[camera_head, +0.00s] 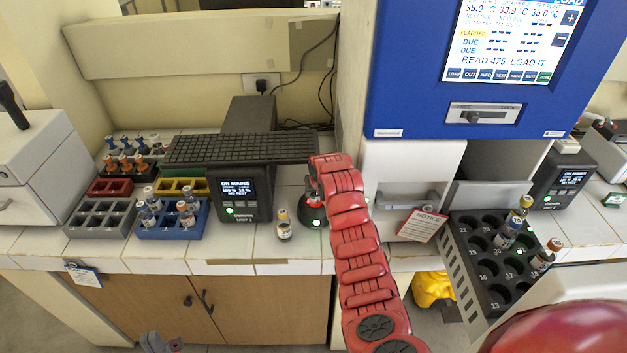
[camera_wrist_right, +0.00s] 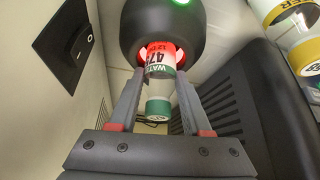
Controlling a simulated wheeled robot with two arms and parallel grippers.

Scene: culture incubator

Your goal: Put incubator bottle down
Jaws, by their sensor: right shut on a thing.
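In the right wrist view a small bottle (camera_wrist_right: 158,88) with a white and red label reading "47" and green bands is between the fingers of my right gripper (camera_wrist_right: 160,76). The fingers are shut on it. Its far end is at a black rounded device with a red glow and a green light (camera_wrist_right: 168,25); I cannot tell whether they touch. In the head view this device (camera_head: 313,212) stands on the bench, partly behind my red right arm, which hides the gripper and the held bottle. A grey tip of my left gripper (camera_head: 160,343) shows at the bottom edge; its jaw state is unclear.
A yellow-capped bottle (camera_head: 283,226) stands left of the device. A black numbered rack (camera_head: 468,262) with several bottles is at the right, below the blue incubator panel (camera_head: 415,60). Coloured racks (camera_head: 100,218) and a display unit (camera_head: 240,192) are at the left.

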